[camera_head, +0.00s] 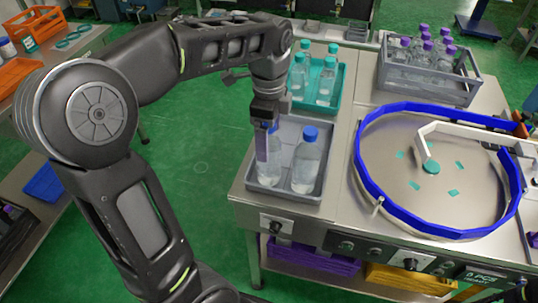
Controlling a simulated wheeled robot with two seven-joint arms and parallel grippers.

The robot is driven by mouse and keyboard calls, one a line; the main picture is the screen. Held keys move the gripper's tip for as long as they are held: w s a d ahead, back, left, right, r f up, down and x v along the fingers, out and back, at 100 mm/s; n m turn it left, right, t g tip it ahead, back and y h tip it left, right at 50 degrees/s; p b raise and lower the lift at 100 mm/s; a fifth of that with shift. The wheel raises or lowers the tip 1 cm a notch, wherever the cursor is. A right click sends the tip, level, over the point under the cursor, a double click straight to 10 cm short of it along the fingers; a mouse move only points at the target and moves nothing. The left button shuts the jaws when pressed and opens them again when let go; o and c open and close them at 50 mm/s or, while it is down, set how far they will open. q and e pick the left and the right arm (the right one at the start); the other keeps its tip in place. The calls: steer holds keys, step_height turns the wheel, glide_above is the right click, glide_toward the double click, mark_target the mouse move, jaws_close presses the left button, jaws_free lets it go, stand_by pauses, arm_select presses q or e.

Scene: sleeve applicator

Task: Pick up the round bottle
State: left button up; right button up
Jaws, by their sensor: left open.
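Two clear round bottles stand upright in a grey tray (262,187) at the near left corner of the bench. The right round bottle (306,168) has a blue cap and is uncovered. The left round bottle (272,165) is partly behind my left gripper (263,150), which hides much of its top. My left gripper is open and points down at the left bottle's upper part. I cannot tell whether its fingers touch the bottle. My right gripper is not in view.
A teal tray (338,93) of teal-capped bottles stands behind the grey tray. A grey crate (430,88) of purple-capped bottles is at the back right. A round table with a blue rim (384,207) fills the bench's right side.

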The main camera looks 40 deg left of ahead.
arm_select(q)
steer(key=shift+f, duration=0.75)
jaws_close()
stand_by(0.8)
